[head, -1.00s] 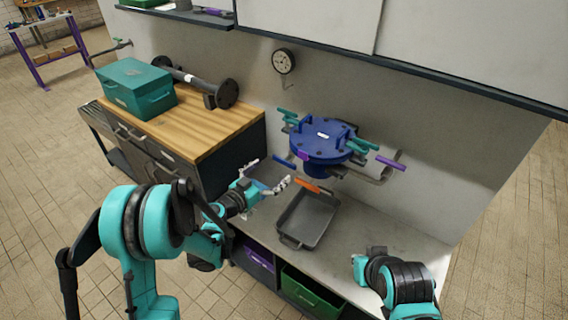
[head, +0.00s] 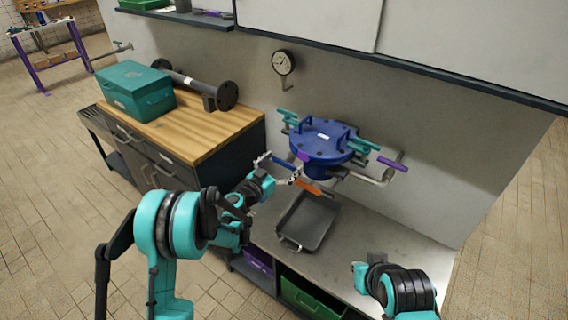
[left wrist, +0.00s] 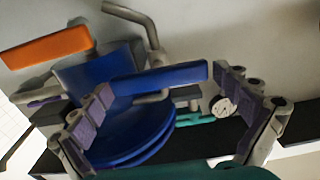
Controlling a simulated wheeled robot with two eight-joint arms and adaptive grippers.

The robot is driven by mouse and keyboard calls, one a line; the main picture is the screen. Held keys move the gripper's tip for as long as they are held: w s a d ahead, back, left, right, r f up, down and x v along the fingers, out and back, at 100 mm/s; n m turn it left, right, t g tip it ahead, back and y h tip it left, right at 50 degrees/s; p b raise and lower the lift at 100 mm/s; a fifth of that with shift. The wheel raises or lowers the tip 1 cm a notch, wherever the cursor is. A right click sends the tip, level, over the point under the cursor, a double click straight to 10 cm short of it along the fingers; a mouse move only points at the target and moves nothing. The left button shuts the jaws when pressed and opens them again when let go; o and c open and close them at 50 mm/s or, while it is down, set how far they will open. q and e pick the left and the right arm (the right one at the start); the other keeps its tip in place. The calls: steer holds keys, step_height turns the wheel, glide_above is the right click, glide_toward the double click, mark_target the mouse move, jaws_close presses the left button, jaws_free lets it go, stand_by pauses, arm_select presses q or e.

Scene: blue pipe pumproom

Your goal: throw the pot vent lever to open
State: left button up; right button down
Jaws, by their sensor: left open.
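The blue pot (head: 322,142) with its bolted lid is fixed at the wall above the counter. A blue lever (head: 285,163) and an orange lever (head: 308,188) stick out at its front left. I cannot tell by marking which one is the vent lever. My left gripper (head: 279,168) is open at the blue lever. In the left wrist view, the blue lever (left wrist: 160,76) lies across the space between the open fingers (left wrist: 168,95), and the orange lever (left wrist: 45,47) is off to the left. Contact cannot be told.
A grey tray (head: 306,222) sits on the counter (head: 385,243) below the pot. A purple-ended lever (head: 391,163) and teal handles (head: 287,114) surround the pot. A wooden-topped cabinet (head: 205,128) carries a teal box (head: 135,90). A gauge (head: 283,62) hangs on the wall.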

arm_select(q)
steer(key=c, duration=1)
steer(key=shift+n, duration=0.3)
steer(key=n, duration=0.4)
steer(key=shift+a, duration=0.15)
steer(key=n, duration=0.5)
steer(key=shift+w+a+f, duration=0.1)
steer(key=shift+w, duration=0.05)
steer(key=n, duration=0.4)
steer(key=shift+a+f, duration=0.1)
steer(key=shift+f, duration=0.05)
steer(key=shift+f+n, duration=0.15)
steer(key=shift+n, duration=2.15)
